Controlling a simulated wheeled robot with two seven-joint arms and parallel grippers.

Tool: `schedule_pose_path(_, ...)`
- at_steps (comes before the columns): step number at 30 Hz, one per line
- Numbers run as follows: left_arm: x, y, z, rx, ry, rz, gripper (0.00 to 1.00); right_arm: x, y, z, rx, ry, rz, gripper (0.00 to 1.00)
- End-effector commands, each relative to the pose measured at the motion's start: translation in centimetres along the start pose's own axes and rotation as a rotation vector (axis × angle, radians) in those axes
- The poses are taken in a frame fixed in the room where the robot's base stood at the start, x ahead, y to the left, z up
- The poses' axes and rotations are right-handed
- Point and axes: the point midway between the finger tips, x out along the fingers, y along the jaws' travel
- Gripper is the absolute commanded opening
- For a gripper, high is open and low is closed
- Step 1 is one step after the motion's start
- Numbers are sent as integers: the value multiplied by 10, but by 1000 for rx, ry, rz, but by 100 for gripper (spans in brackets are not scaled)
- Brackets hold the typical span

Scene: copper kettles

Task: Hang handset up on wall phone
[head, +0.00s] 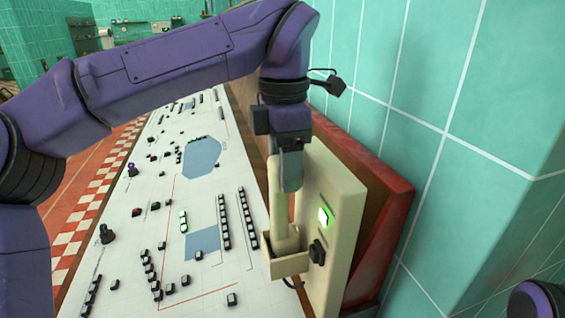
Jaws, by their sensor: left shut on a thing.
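My left gripper (291,180) points down and is shut on the upper part of the handset. The fingers and the phone's edge partly hide the handset's top. My right gripper is out of the picture.
A long white panel (150,235) with many small dark blocks and blue patches lies left of the phone. A red-edged board (398,205) stands behind the phone. A green tiled wall (450,120) closes off the right side.

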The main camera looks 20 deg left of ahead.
Motion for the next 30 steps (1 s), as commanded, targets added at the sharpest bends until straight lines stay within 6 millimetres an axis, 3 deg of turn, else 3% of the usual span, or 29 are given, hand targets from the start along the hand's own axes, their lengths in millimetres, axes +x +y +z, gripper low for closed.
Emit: schedule_pose_path(30,16,0,0,0,-1,0,0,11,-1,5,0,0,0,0)
